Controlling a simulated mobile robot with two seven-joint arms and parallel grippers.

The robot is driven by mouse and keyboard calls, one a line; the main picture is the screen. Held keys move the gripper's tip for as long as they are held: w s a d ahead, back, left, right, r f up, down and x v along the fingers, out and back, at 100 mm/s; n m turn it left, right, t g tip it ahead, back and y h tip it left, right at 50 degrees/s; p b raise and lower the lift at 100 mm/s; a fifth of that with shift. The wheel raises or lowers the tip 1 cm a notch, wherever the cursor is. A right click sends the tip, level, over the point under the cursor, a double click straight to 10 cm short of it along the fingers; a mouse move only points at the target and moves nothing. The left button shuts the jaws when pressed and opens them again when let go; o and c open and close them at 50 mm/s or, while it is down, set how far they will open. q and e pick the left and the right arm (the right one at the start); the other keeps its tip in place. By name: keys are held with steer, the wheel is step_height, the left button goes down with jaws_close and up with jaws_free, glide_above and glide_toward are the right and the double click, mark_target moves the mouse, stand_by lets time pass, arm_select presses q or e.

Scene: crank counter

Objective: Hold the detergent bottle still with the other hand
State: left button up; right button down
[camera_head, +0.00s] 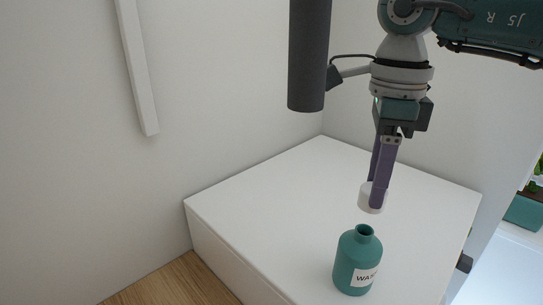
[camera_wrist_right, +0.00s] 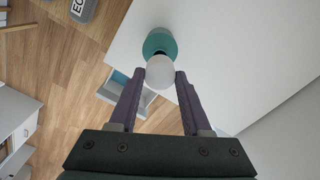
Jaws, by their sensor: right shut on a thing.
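The detergent bottle (camera_head: 357,262) is teal with an open neck and a white label, and stands upright on the white counter. It also shows in the right wrist view (camera_wrist_right: 159,40), partly behind a white cap. My right gripper (camera_head: 377,194) is shut on the white cap (camera_head: 370,200), which it holds above the bottle, apart from the neck. The cap also shows between the purple fingers in the right wrist view (camera_wrist_right: 160,73). My left gripper is in neither view, and nothing is touching the bottle.
The white counter top (camera_head: 270,190) is bare around the bottle. A dark grey cylinder (camera_head: 309,55) hangs in the upper middle of the head view. A plant in a teal pot (camera_head: 524,211) stands at the far right. Wooden floor (camera_head: 175,284) lies front left.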

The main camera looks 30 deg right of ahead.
steer(key=shift+d+f+b, duration=0.1)
steer(key=shift+f+b, duration=0.05)
steer(key=shift+b, duration=0.15)
step_height(320, 180, down, 4)
steer(key=b, duration=0.3)
steer(key=shift+b, duration=0.3)
stand_by(0.3)
stand_by(0.4)
